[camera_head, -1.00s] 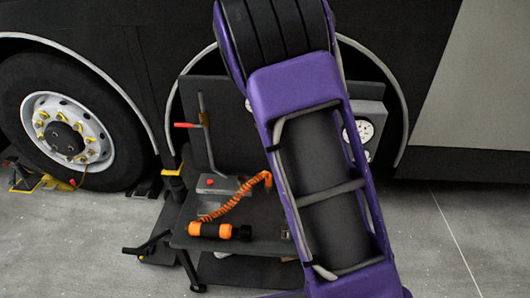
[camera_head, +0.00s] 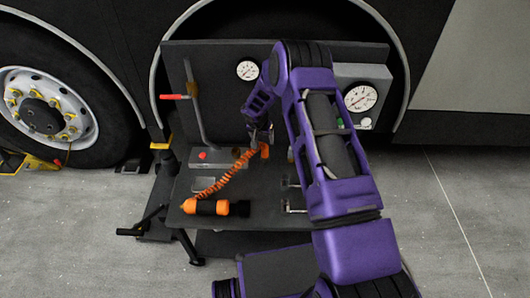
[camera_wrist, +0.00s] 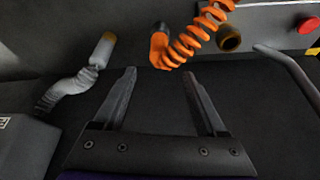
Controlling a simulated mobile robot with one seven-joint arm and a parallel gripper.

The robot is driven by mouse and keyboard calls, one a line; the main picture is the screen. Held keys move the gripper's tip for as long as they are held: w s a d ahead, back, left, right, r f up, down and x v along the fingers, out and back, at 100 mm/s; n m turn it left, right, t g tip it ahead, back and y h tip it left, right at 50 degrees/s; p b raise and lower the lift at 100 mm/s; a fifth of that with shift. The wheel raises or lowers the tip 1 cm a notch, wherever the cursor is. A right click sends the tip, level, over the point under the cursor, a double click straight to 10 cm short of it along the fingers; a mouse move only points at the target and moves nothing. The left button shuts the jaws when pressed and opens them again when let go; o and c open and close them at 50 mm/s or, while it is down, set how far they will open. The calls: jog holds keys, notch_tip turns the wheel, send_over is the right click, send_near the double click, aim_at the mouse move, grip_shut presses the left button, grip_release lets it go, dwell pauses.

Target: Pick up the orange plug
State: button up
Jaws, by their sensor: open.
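A coiled orange cord (camera_head: 217,182) links two orange pieces in the head view. One is a thick orange cylinder with a black end (camera_head: 207,207), lying at the front of the dark shelf. The other is a smaller orange end piece (camera_head: 264,151), farther back below my gripper (camera_head: 262,133). I cannot tell for sure which is the plug. In the wrist view an orange end of the coil (camera_wrist: 159,48) shows just beyond my fingertips (camera_wrist: 160,72), roughly centred between them. My gripper is open, with nothing between its fingers.
The dark cart shelf (camera_head: 190,222) has an upright back panel with gauges (camera_head: 361,97). A grey curled hose (camera_wrist: 72,85) lies left of my fingers in the wrist view.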

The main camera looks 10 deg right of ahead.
aim_at(265, 146)
jog(key=shift+b+x, duration=0.4)
jog(key=shift+x, duration=3.55)
jog(key=shift+s+d, duration=0.1)
jog(key=shift+c, duration=0.3)
grip_shut()
